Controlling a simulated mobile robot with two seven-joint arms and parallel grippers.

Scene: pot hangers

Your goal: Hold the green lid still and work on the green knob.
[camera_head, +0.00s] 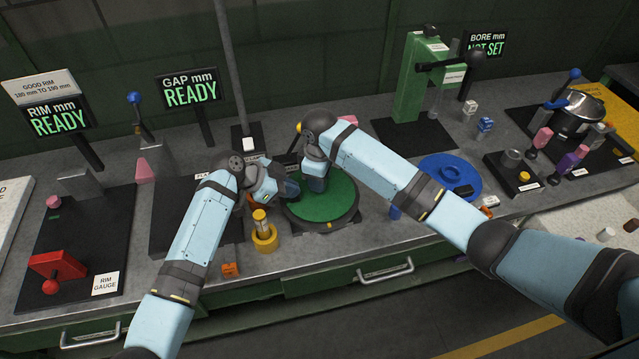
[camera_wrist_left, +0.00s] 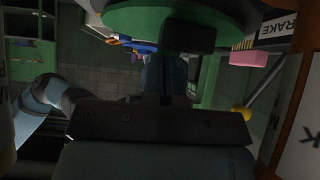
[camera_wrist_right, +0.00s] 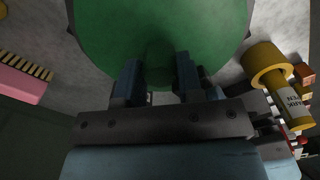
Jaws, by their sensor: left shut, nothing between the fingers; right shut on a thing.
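The green lid (camera_head: 338,208) lies flat on a dark round base at the middle of the bench. In the right wrist view its green face (camera_wrist_right: 110,25) fills the top. My right gripper (camera_wrist_right: 158,78) is over the lid's middle, shut on the green knob (camera_wrist_right: 160,50), with one finger on each side. In the head view the right gripper (camera_head: 316,180) hides the knob. My left gripper (camera_head: 288,190) is at the lid's left edge, shut and empty. In the left wrist view its dark fingertips (camera_wrist_left: 188,36) overlap the lid's rim; I cannot tell if they touch.
A yellow ring with a post (camera_head: 264,238) stands left of the lid, close to my left arm. A blue disc (camera_head: 447,175) lies to the right. A green press (camera_head: 416,85) stands behind. The rim gauge (camera_head: 60,270) is at far left.

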